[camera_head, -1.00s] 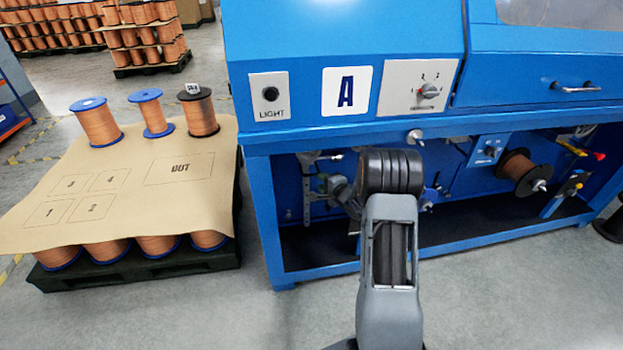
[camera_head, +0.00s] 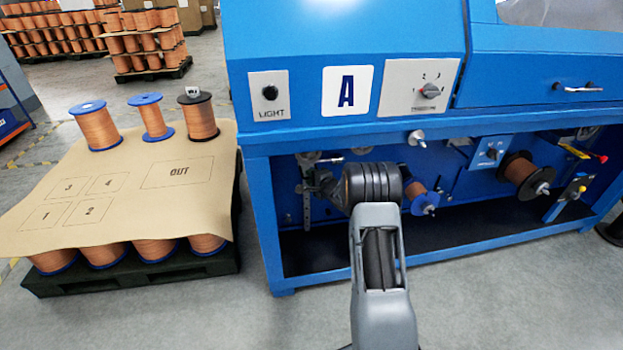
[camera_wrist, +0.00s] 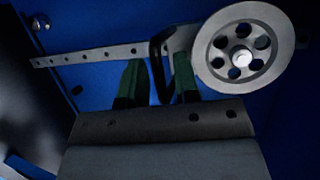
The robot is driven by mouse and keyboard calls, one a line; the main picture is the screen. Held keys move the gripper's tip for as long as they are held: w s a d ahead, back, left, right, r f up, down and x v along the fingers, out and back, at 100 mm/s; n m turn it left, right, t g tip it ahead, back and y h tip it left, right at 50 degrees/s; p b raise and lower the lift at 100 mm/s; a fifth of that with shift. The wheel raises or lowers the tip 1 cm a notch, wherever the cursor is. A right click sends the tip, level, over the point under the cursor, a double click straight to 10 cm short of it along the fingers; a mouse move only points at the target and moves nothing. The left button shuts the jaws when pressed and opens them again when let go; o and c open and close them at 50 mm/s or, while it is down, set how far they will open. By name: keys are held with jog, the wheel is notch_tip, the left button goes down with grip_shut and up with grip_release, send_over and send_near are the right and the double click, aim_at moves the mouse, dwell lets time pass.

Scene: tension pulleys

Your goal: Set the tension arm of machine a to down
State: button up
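In the wrist view, the perforated bar (camera_wrist: 95,55) runs across the upper left. A grey pulley wheel (camera_wrist: 218,48) with round holes sits at the right end of this assembly. A black loop-shaped part (camera_wrist: 156,72) stands between bar and wheel. My gripper (camera_wrist: 160,68) has its two green fingers apart, one on each side of the black loop; I cannot tell whether they touch it. In the head view, machine A (camera_head: 345,35) is blue with an "A" sign. My wrist (camera_head: 372,185) is at its lower opening and hides my fingers and the pulley there.
A copper spool (camera_head: 418,190) with a blue flange and a larger dark-flanged spool (camera_head: 522,172) sit to the right inside the opening. The machine's lower front rail (camera_head: 480,254) runs below. A pallet with a brown sheet (camera_head: 130,195) stands left.

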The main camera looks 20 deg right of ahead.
grip_shut()
notch_tip(320, 180, down, 20)
jog(key=b, duration=0.7)
jog(key=shift+b, duration=0.35)
jog(key=shift+f, duration=0.1)
jog(key=shift+c, duration=0.3)
grip_release()
jog(key=shift+f, duration=0.15)
jog(key=shift+o, duration=1.1)
jog(key=p+v, duration=0.5)
jog(key=v, duration=0.8)
jog(key=shift+s, duration=0.4)
